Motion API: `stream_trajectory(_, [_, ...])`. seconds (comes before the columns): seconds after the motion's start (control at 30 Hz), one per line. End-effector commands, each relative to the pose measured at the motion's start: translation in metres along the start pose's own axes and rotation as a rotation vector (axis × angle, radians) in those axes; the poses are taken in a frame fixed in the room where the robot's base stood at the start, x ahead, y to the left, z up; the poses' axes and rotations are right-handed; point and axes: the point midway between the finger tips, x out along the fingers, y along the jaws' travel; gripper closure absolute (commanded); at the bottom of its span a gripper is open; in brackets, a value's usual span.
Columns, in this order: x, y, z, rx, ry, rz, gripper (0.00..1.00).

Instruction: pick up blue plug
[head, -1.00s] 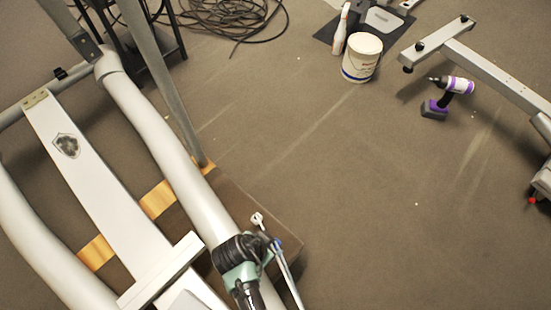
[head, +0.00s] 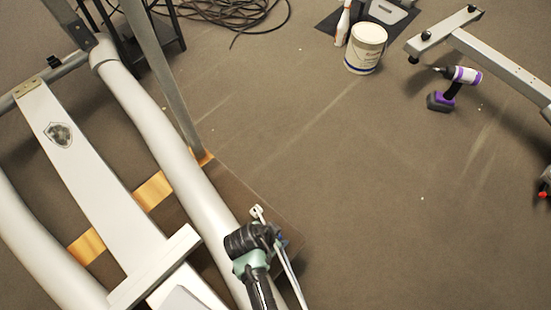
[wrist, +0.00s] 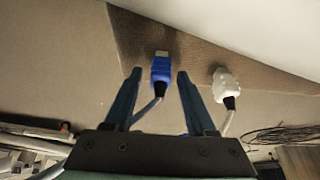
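The blue plug (wrist: 161,72) has a pale metal tip and a grey cable. In the wrist view it shows between the two fingers of my gripper (wrist: 157,76), with a gap to each. My gripper is open and holds nothing. I cannot tell exactly how far the plug lies beyond the fingertips. A white plug (wrist: 226,86) on its own cable is to the right of the right finger. In the head view my arm's end hides most of the plug area; the white plug (head: 257,211) shows just past it.
A brown board (wrist: 195,50) is behind the plugs. The elliptical's white frame (head: 90,190) and grey tube (head: 150,135) run close to the left of my arm. A white bucket (head: 366,48), a purple drill (head: 455,88) and a metal stand (head: 495,65) are farther off. Open floor is between.

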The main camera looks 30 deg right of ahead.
Motion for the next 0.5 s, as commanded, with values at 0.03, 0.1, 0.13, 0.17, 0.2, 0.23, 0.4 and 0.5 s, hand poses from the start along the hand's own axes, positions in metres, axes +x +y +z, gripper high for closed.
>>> stream_trajectory(0.03, [-0.0002, -0.0001, 0.0000, 0.000, 0.000, 0.000, 0.55])
stream_trajectory(0.1, [-0.0003, -0.0001, 0.0001, 0.000, 0.000, 0.000, 0.68])
stream_trajectory(0.13, [-0.0003, -0.0001, 0.0001, 0.000, 0.000, 0.000, 0.73])
stream_trajectory(0.17, [-0.0003, -0.0001, 0.0001, 0.000, 0.000, 0.000, 0.79])
stream_trajectory(0.2, [-0.0003, -0.0001, 0.0002, -0.001, 0.000, 0.000, 0.86])
stream_trajectory(0.23, [-0.0003, -0.0001, 0.0002, -0.001, 0.000, 0.000, 0.92])
stream_trajectory(0.4, [-0.0003, -0.0001, 0.0002, -0.001, 0.000, 0.000, 1.00])
stream_trajectory(0.5, [-0.0004, -0.0003, 0.0001, -0.001, 0.000, -0.001, 1.00])
